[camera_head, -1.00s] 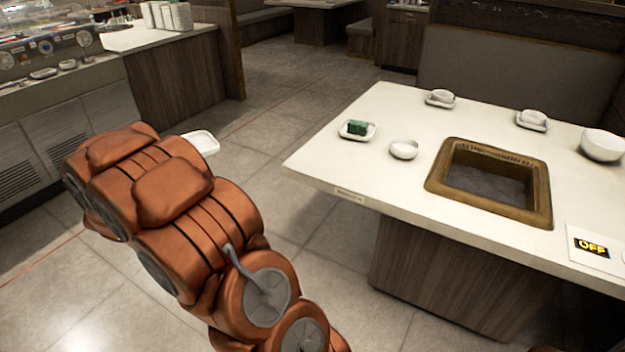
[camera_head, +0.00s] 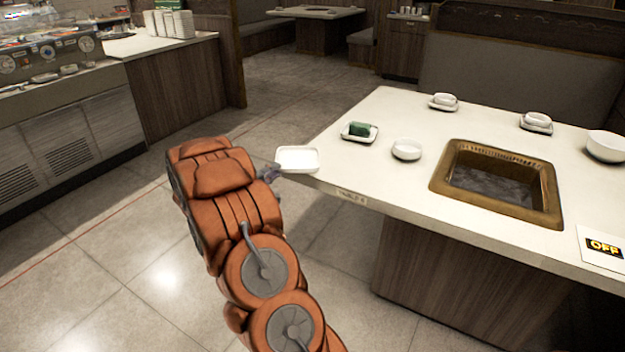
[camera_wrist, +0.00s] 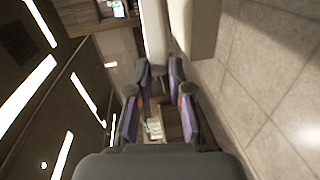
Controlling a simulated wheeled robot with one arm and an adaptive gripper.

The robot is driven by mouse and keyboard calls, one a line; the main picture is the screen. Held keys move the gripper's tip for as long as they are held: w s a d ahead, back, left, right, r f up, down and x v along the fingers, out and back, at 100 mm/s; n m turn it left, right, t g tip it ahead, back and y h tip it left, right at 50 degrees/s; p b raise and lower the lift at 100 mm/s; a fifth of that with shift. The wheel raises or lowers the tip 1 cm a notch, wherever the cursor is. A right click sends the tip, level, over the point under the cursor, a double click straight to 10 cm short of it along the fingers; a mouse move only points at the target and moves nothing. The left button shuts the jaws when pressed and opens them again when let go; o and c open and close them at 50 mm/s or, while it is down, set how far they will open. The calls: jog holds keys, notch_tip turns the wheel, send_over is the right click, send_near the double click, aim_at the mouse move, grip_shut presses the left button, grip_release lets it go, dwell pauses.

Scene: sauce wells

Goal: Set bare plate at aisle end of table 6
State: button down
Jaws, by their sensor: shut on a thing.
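A bare white rectangular plate (camera_head: 298,159) is held level at the aisle end of the table (camera_head: 365,185), and it overlaps the table's left corner in the head view. Whether it touches the tabletop I cannot tell. My gripper (camera_head: 274,173) is shut on the plate's left edge, partly hidden behind my arm. In the wrist view my gripper's fingers (camera_wrist: 160,80) close on the plate (camera_wrist: 153,35), seen nearly edge-on, beside the pale table edge (camera_wrist: 198,25).
A small plate with a green item (camera_head: 360,131) and a white bowl (camera_head: 407,149) stand near the aisle end. A brown-framed grill well (camera_head: 497,185) is farther right. A counter with stacked white dishes (camera_head: 168,23) is at the back left.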

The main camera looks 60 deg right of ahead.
aim_at(305, 172)
jog(key=s+d, duration=0.5)
jog(key=s+d+f, duration=0.1)
jog(key=s+d, duration=0.1)
jog(key=d, duration=0.1)
jog(key=shift+s+d+b, duration=0.1)
jog(key=shift+s+b, duration=0.2)
jog(key=shift+s, duration=0.05)
notch_tip(305, 172, down, 4)
jog(key=shift+r, duration=0.15)
jog(key=c, duration=1.1)
grip_release()
jog(key=a, duration=0.4)
jog(key=a+r, duration=0.1)
jog(key=a, duration=0.7)
jog(key=shift+s+r, duration=0.3)
jog(key=shift+r, duration=0.1)
